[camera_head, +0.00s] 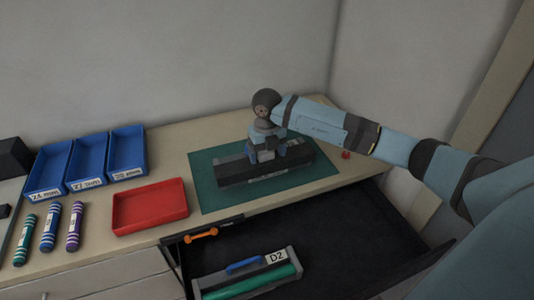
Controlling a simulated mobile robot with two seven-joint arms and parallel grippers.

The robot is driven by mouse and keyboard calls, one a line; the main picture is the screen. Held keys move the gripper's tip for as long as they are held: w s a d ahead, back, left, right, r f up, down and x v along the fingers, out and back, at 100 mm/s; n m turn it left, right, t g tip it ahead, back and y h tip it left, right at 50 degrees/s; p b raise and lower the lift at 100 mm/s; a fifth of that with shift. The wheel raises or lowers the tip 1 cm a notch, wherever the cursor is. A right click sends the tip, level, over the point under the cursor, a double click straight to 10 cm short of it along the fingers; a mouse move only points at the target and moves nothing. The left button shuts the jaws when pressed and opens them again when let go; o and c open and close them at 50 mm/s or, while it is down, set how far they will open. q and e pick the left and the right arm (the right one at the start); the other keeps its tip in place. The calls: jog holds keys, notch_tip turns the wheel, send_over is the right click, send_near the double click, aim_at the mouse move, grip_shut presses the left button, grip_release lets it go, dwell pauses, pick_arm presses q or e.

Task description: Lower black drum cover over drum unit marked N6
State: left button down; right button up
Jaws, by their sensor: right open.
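A long dark unit (234,176) lies on the green mat (206,196); its top and front look black with grey parts. I cannot tell the black cover from a drum unit beneath it, and no N6 mark can be read. My right gripper (268,154) is open and points down over the middle of this unit, with its fingers at or just above the top. Whether the fingers touch it is hidden. My left gripper is out of view.
An open drawer (345,225) below the mat holds a grey unit marked D2 (277,257) with a green roller, and an orange tool (201,235). A red tray (150,204), several blue bins (88,160) and several coloured tubes stand left. A small red object (346,155) lies right.

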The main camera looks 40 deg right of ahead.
notch_tip(320, 180, up, 13)
jog(key=b, duration=0.1)
jog(key=shift+r, duration=0.15)
